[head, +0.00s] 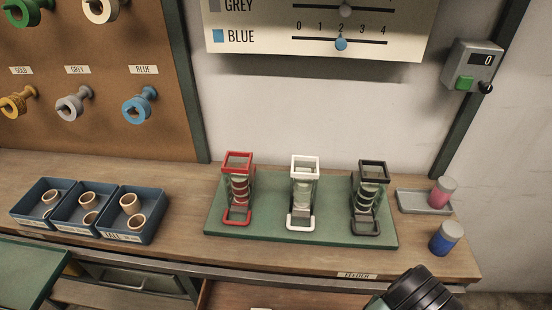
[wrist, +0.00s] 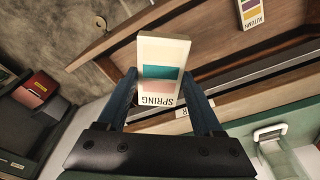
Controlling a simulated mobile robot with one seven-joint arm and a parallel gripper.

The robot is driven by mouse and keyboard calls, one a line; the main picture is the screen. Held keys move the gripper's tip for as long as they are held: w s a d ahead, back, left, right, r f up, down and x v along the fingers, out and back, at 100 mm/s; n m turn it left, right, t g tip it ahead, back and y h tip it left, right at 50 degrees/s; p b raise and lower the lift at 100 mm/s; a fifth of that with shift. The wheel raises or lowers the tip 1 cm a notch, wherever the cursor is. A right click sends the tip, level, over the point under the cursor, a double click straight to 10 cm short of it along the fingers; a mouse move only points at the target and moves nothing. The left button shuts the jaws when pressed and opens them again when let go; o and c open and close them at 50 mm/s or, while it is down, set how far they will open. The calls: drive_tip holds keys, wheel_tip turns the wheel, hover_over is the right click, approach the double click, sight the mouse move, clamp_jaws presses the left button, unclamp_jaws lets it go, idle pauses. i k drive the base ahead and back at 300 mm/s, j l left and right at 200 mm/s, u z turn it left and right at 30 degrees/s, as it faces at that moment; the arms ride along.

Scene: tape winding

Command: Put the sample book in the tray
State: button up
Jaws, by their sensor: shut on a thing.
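A second book (wrist: 250,12), marked AUTUMN, lies in a wooden drawer at the top of the wrist view. In the head view a small grey tray (head: 412,205) sits at the right end of the bench, with a pink jar (head: 442,192) at its right end. The held book does not show in the head view.
A green board (head: 270,235) with red, white and black frames stands left of the tray. A blue jar (head: 445,237) stands in front of the tray. Blue bins (head: 148,232) with rings sit at left. An open drawer (head: 285,297) is below the bench.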

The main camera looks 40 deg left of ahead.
sight(37, 281)
drive_tip(key=k+j+u, duration=0.1)
drive_tip(key=j, duration=0.35)
drive_tip(key=k+j+u, duration=0.15)
drive_tip(key=j, duration=0.3)
drive_tip(key=k+j+u, duration=0.1)
drive_tip(key=k+j, duration=0.15)
drive_tip(key=j, duration=0.2)
drive_tip(key=k+j+u, duration=0.1)
drive_tip(key=j, duration=0.4)
drive_tip(key=k+j+u, duration=0.15)
drive_tip(key=j, duration=0.3)
drive_tip(key=i, duration=0.05)
